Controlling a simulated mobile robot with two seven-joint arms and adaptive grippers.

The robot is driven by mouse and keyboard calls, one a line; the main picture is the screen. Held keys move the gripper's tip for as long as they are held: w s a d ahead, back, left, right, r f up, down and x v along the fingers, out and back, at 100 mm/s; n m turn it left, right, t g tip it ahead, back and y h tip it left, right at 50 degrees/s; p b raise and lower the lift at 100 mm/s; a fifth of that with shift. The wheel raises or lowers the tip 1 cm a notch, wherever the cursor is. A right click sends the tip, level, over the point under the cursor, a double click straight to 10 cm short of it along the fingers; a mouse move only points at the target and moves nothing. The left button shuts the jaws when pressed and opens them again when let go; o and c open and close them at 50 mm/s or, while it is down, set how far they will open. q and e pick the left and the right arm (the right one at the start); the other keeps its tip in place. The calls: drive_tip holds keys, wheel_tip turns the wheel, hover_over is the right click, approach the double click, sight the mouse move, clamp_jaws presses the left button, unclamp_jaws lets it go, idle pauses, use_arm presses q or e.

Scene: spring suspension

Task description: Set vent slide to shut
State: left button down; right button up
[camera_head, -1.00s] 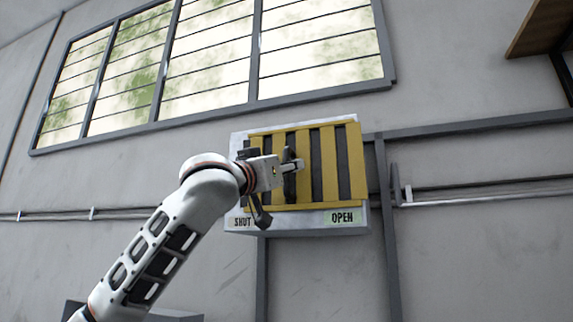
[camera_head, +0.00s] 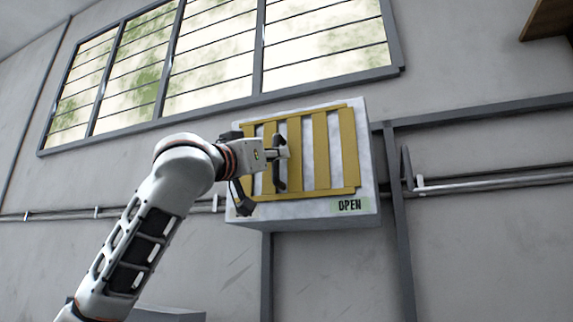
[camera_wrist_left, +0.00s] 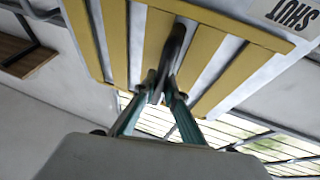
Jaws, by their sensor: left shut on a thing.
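The vent slide (camera_head: 320,150) is a yellow slatted plate on the front of a pale wall box (camera_head: 300,216). White shows between its slats. Its upright black handle (camera_head: 279,176) also shows in the left wrist view (camera_wrist_left: 176,48). My left gripper (camera_head: 281,153) comes in from the left and is shut on the handle; its fingers (camera_wrist_left: 160,92) meet around it in the left wrist view. The OPEN label (camera_head: 349,205) is at the box's lower right. The SHUT label (camera_wrist_left: 286,14) shows in the left wrist view; my gripper hides it in the head view. My right gripper is out of view.
A long barred window (camera_head: 215,65) is above the box. Grey metal rails (camera_head: 470,128) and a thin pipe (camera_head: 480,184) run along the wall at the right. A wooden shelf (camera_head: 548,18) is at the top right. The wall below the box is mostly clear.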

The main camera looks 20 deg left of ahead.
use_arm(q)
drive_tip(key=shift+a+r, duration=0.1)
drive_tip(key=shift+a, duration=0.15)
drive_tip(key=c, duration=2)
unclamp_jaws()
drive_tip(key=shift+c, duration=0.2)
drive_tip(key=shift+a, duration=0.15)
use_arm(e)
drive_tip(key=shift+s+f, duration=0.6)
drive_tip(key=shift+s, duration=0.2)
use_arm(q)
drive_tip(key=shift+s, duration=0.2)
drive_tip(key=v, duration=1.1)
drive_tip(key=shift+s+f, duration=0.25)
drive_tip(key=shift+s, duration=0.1)
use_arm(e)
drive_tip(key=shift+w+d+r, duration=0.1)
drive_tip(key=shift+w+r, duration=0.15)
